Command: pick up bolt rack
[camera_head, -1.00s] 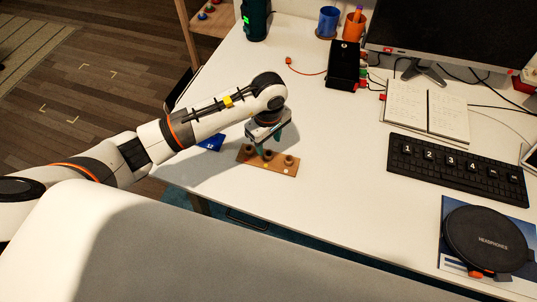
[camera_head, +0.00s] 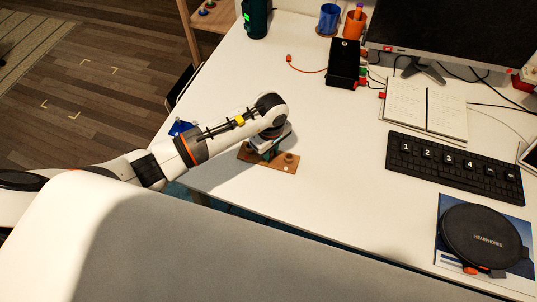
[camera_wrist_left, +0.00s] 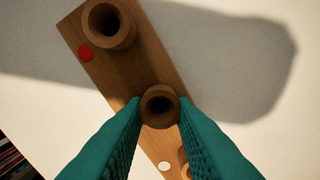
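The bolt rack (camera_head: 288,168) is a wooden strip with round wooden cups and coloured dots, lying near the front left edge of the white desk. In the left wrist view the rack (camera_wrist_left: 118,68) shows a cup beside a red dot, a middle cup between my fingers, and part of another cup by a white dot. My left gripper (camera_head: 268,154) is down at the rack's middle and hides part of it. Its teal fingers (camera_wrist_left: 161,102) stand close against both sides of the middle cup and look shut on it. My right gripper is not in view.
A blue item (camera_head: 181,127) lies behind my left arm at the desk's left edge. A black box (camera_head: 343,64), notebook (camera_head: 425,108), keyboard (camera_head: 455,166) and round headphones case (camera_head: 482,236) stand farther right. The desk between the rack and keyboard is clear.

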